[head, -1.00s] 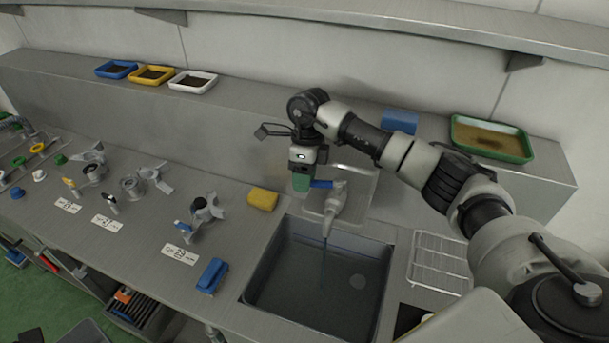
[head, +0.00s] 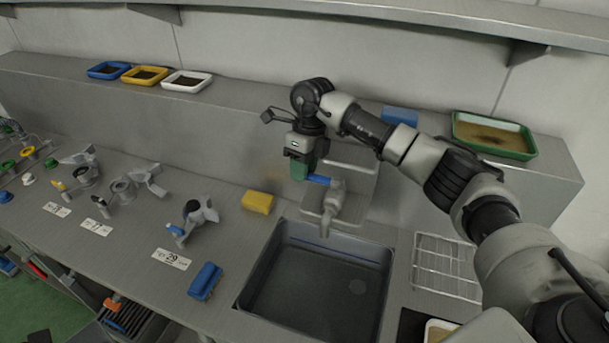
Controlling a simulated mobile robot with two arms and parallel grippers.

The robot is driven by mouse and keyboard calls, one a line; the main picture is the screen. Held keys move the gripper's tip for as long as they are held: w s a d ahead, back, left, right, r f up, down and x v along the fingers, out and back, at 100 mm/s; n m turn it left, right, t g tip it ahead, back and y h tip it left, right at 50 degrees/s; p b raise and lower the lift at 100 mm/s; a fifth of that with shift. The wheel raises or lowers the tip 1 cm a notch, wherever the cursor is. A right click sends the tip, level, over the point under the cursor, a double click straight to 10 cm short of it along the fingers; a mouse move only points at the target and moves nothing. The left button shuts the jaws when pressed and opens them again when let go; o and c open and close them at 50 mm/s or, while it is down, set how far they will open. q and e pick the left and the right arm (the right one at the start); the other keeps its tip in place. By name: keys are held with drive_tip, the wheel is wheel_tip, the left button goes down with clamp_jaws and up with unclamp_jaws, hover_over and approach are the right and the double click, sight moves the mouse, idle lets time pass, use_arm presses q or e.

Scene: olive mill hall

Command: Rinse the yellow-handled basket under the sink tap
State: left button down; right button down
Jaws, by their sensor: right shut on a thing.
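The sink (head: 310,290) is a dark rectangular basin, with nothing standing in it that I can make out. The grey tap (head: 334,205) stands behind it, with its spout over the basin and a blue lever (head: 318,180) on its left. No stream shows under the spout. My right gripper (head: 299,172) is shut at the lever's end; its fingertips are partly hidden. A metal piece with a yellow tip (head: 57,186) stands at the left behind a number card; I cannot tell whether it is the yellow-handled basket. My left gripper is out of view.
A yellow sponge (head: 258,202) and a blue brush (head: 206,281) lie left of the sink. A wire rack (head: 447,267) lies to its right. Metal pieces with number cards (head: 172,259) stand further left. A green tray (head: 493,136) sits on the back ledge.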

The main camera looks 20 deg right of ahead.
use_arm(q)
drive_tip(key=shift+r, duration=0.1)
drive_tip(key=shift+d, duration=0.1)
use_arm(e)
drive_tip(key=c, duration=0.9)
unclamp_jaws()
drive_tip(key=shift+d, duration=0.1)
drive_tip(key=shift+r, duration=0.3)
use_arm(q)
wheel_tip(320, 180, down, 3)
drive_tip(key=b, duration=0.3)
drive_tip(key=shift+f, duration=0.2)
use_arm(e)
drive_tip(key=v, duration=1.1)
drive_tip(key=shift+r, duration=0.25)
drive_tip(key=shift+f, duration=0.1)
